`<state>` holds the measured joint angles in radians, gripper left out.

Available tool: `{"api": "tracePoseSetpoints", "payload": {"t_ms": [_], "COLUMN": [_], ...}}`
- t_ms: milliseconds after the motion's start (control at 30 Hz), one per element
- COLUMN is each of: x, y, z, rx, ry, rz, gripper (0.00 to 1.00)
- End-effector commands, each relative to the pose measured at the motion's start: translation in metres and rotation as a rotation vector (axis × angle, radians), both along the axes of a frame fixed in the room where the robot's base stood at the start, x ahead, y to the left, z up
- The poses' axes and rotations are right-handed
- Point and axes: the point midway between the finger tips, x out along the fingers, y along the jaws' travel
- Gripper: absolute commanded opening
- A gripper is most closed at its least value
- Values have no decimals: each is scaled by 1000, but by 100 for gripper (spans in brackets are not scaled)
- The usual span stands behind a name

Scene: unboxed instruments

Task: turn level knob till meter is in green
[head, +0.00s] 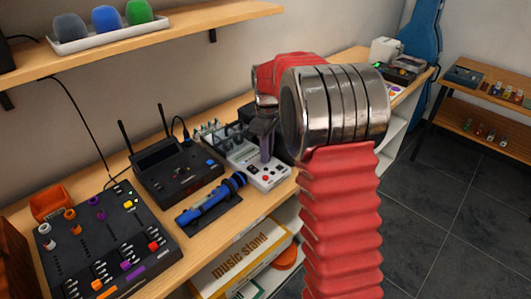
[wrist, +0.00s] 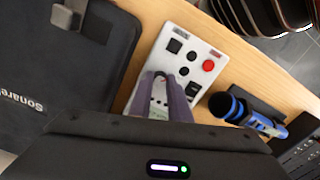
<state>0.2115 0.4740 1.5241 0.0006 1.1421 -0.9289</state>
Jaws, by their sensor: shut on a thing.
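A white panel box (head: 271,177) with red and dark buttons sits on the bench, below my gripper (head: 265,153). In the wrist view the white box (wrist: 205,48) shows a red button (wrist: 208,65) and several black controls. My gripper (wrist: 161,78) reaches down onto the box, its two grey-purple fingers shut on a small dark knob, mostly hidden between the tips. I cannot read a label on the knob. A pale strip shows between the fingers, but I cannot make out a meter needle or a green zone.
A blue microphone (head: 211,197) lies on a dark stand left of the box, near the bench's front edge. A black receiver with antennas (head: 176,172) and a black mixer (head: 105,243) stand farther left. In the wrist view a black case (wrist: 70,60) lies close beside the box.

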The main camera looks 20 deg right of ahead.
Motion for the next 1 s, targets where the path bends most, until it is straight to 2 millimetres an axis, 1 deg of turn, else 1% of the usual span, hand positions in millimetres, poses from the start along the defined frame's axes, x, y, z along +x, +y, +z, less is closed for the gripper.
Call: {"api": "tracePoseSetpoints", "payload": {"t_ms": [1000], "x": [-2], "y": [0], "z": [-1], "rx": [0], "ry": [8], "rz": [-76], "gripper": [0]}}
